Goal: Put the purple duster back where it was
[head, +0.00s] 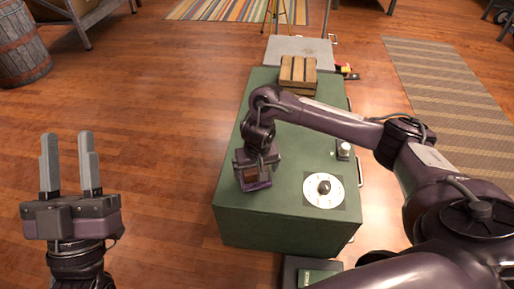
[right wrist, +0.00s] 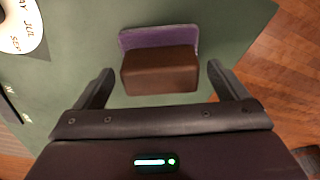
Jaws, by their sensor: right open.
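The purple duster (right wrist: 158,38) has a purple pad and a brown block (right wrist: 160,72) on it. It lies flat on the green chest (head: 285,227), near the chest's front left part in the head view. My right gripper (head: 257,166) is above the duster and hides part of it in the head view. In the right wrist view its open fingers stand to the left and right of the brown block, with a gap on each side. My left gripper (head: 68,152) is open and empty over the floor at the left.
A white dial (head: 312,196) with a dark knob lies on the chest, right of the duster; the right wrist view shows month letters on it. A small white-topped item (head: 344,149) and a wooden crate (head: 298,72) stand farther back. A barrel (head: 20,50) stands far left.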

